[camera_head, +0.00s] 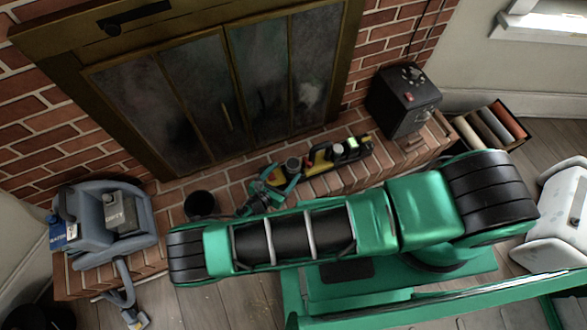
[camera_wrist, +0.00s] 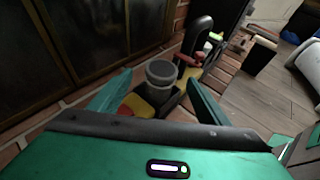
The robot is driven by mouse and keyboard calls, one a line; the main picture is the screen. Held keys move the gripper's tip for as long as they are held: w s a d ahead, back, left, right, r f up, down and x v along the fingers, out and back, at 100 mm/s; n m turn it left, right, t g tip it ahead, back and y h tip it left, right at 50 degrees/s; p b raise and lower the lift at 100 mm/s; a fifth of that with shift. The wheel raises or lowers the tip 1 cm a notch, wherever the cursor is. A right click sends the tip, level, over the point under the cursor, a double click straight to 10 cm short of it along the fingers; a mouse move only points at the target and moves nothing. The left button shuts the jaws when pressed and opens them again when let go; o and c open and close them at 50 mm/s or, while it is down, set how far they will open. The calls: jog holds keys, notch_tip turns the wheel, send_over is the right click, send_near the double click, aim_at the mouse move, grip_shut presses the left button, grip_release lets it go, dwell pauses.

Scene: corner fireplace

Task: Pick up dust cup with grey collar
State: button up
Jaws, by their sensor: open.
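The dust cup with a grey collar (camera_wrist: 160,74) stands upright in the wrist view, a grey round-topped cylinder amid yellow and red parts. In the head view the dust cup (camera_head: 293,164) shows on the brick hearth, beside a yellow and black tool (camera_head: 322,160). My gripper (camera_wrist: 160,79) is open, with one green finger on each side of the cup in the picture. I cannot tell whether the fingers touch it. In the head view my gripper (camera_head: 268,188) is close by the cup, partly hidden by my arm. The cup's lower part is hidden.
The fireplace doors (camera_head: 228,90) rise behind the hearth (camera_head: 235,180). A black bucket (camera_head: 200,205) and a grey-blue carpet cleaner (camera_head: 98,222) stand left. A white appliance (camera_head: 560,220) is at the far right.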

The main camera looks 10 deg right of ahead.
aim_at(289, 169)
jog(key=shift+f+x, duration=0.2)
jog(key=shift+x, duration=2.45)
jog(key=shift+s, duration=0.15)
jog(key=c, duration=1.2)
